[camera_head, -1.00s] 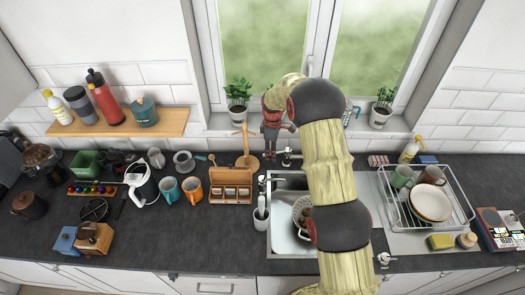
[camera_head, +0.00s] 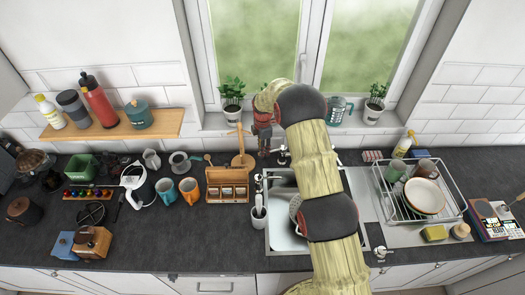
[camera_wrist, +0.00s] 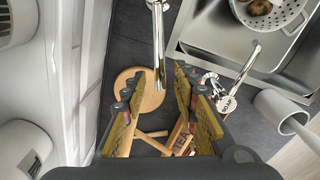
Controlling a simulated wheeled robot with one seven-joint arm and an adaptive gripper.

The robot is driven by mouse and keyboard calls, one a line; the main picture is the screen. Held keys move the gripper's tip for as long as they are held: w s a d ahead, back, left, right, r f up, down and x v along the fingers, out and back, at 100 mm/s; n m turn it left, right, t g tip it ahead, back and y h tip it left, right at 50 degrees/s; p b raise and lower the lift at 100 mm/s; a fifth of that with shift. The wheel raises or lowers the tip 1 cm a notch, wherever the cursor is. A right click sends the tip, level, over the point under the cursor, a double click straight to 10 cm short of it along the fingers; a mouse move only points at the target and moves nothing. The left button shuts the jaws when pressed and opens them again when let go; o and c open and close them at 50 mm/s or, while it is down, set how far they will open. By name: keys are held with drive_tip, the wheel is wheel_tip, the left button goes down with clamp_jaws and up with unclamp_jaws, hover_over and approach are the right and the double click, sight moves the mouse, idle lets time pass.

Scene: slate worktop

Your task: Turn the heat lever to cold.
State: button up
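My gripper (camera_head: 263,140) hangs behind the sink's back left corner, pointing down. In the wrist view its two fingers (camera_wrist: 153,90) are spread with nothing held between them. A chrome tap (camera_head: 284,155) stands at the back of the sink; a chrome pipe also shows in the wrist view (camera_wrist: 157,40), near the fingertips.
A round wooden board (camera_wrist: 145,92) with a wooden stand lies below the fingers. A white cup (camera_head: 259,218) stands at the sink's (camera_head: 281,243) left edge. A plant pot (camera_head: 232,105) on the sill is close to my gripper. A wooden box (camera_head: 227,186) stands left.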

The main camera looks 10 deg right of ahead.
drive_tip(key=shift+f, duration=0.85)
drive_tip(key=shift+c, duration=1.4)
drive_tip(key=c, duration=0.4)
clamp_jaws()
